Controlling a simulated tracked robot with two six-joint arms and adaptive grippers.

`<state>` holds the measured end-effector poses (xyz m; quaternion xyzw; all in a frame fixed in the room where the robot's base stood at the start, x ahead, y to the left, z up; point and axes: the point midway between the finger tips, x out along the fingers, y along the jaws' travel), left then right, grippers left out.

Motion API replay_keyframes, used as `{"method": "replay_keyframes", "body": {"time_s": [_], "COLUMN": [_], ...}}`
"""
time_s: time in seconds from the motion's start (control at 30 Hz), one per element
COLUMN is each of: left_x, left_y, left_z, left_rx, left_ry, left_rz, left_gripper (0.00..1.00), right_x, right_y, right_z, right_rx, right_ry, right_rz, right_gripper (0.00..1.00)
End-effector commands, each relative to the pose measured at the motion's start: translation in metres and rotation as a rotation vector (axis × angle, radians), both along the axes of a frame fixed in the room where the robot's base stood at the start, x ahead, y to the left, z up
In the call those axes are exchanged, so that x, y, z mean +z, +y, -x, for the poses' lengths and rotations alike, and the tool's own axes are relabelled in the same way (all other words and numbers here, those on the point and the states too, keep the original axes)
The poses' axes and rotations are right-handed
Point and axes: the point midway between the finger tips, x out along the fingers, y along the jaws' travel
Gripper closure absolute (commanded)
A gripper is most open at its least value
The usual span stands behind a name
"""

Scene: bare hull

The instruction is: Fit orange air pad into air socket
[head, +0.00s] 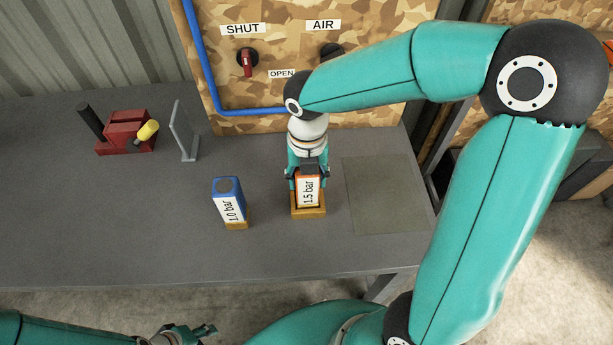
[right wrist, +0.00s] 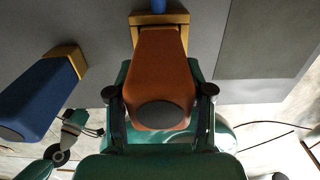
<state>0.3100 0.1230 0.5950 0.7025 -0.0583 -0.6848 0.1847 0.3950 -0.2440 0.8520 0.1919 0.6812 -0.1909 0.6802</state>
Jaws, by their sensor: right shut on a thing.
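The orange air pad (head: 308,193), with a white "1.5 bar" label, stands upright in a yellow-brown holder (head: 309,212) on the bench. My right gripper (head: 308,174) reaches down from above and is shut on the pad's upper part. In the right wrist view the orange pad (right wrist: 161,68) sits between the two fingers, its lower end at the holder (right wrist: 159,20). The air socket (head: 331,50) under the "AIR" sign is dark and partly hidden by my right arm. My left gripper (head: 192,333) is at the bottom edge, clear of the bench; its jaw opening is unclear.
A blue "1.0 bar" pad (head: 228,200) stands in its own holder left of the orange one. A red valve handle (head: 247,64) hangs under "SHUT". A red vise-like device (head: 126,132) and grey upright plate (head: 186,131) stand left. A flat grey-green patch (head: 384,195) lies right.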

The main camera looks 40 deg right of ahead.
Motion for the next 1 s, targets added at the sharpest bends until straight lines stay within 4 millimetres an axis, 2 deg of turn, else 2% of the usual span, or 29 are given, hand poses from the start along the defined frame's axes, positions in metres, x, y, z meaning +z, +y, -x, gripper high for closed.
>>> {"method": "replay_keyframes", "body": {"time_s": [0.17, 0.2, 0.33, 0.77, 0.87, 1.0], "left_x": [-0.001, -0.002, -0.001, 0.001, 0.003, 0.007], "left_y": [0.000, 0.000, 0.000, 0.000, 0.000, 0.000], "left_z": [0.000, 0.000, 0.000, 0.000, 0.000, 0.000], "left_rx": [0.000, 0.000, 0.000, 0.000, 0.000, 0.000], "left_ry": [0.000, 0.000, 0.000, 0.000, 0.000, 0.000], "left_rz": [0.000, 0.000, 0.000, 0.000, 0.000, 0.000], "left_gripper": [0.60, 0.60, 0.60, 0.60, 0.60, 0.60], "right_x": [-0.002, -0.002, -0.001, 0.004, 0.015, 0.041], "right_y": [0.000, 0.000, 0.000, 0.000, 0.000, 0.000], "right_z": [0.000, 0.000, 0.000, -0.001, -0.001, -0.001], "right_rx": [0.000, 0.000, 0.000, 0.000, -0.001, 0.000], "right_ry": [-0.001, 0.000, 0.000, -0.002, -0.004, -0.006], "right_rz": [0.001, 0.000, 0.000, 0.000, 0.001, 0.000], "right_gripper": [0.97, 0.47, 0.25, 0.23, 0.23, 0.23]}}
